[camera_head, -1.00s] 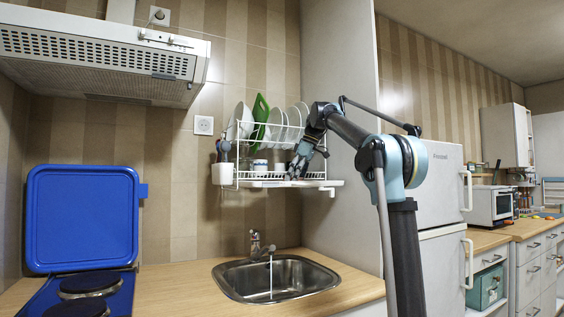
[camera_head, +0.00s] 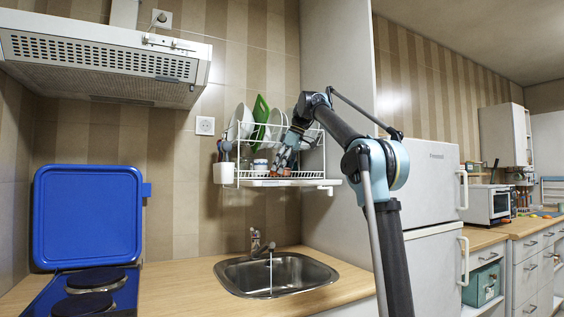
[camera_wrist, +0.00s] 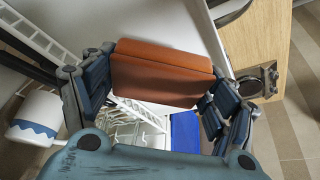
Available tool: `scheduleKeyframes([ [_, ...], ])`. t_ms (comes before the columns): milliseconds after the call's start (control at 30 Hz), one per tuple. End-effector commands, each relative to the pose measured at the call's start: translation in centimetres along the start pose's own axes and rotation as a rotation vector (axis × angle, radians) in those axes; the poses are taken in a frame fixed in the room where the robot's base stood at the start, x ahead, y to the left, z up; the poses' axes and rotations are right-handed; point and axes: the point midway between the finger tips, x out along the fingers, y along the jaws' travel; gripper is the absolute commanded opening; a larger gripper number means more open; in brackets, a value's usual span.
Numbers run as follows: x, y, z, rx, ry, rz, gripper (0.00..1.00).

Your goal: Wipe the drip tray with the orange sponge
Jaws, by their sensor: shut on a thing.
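The orange sponge (camera_wrist: 165,72) is between the fingers of my gripper (camera_wrist: 160,80) in the wrist view, and my gripper is shut on it. In the head view my gripper (camera_head: 279,166) is at the lower front of the white dish rack, just above the drip tray. The drip tray (camera_head: 312,183) is a thin white slab under the rack, sticking out to the right.
The sink (camera_head: 275,275) lies below; a tall panel (camera_head: 340,90) bounds the right.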

Motion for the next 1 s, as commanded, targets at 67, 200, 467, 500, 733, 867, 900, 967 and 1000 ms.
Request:
scheduleKeyframes([
  [67, -0.7, 0.0, -0.3, 0.000, 0.000, 0.000, 0.56],
  [200, -1.9, 0.0, -0.7, 0.000, 0.000, 0.000, 0.56],
  [467, -3.9, 0.2, -1.4, 0.002, 0.000, 0.001, 0.56],
  [500, -4.1, 0.2, -1.4, 0.003, 0.000, 0.001, 0.56],
  [733, -4.3, 0.2, -1.4, 0.004, 0.000, 0.002, 0.56],
  [867, -4.3, 0.3, -1.3, 0.006, 0.000, 0.002, 0.56],
  [900, -4.3, 0.3, -1.3, 0.006, 0.000, 0.003, 0.56],
  [967, -4.3, 0.3, -1.3, 0.006, 0.000, 0.003, 0.56],
  [1000, -4.3, 0.3, -1.3, 0.006, 0.000, 0.002, 0.56],
])
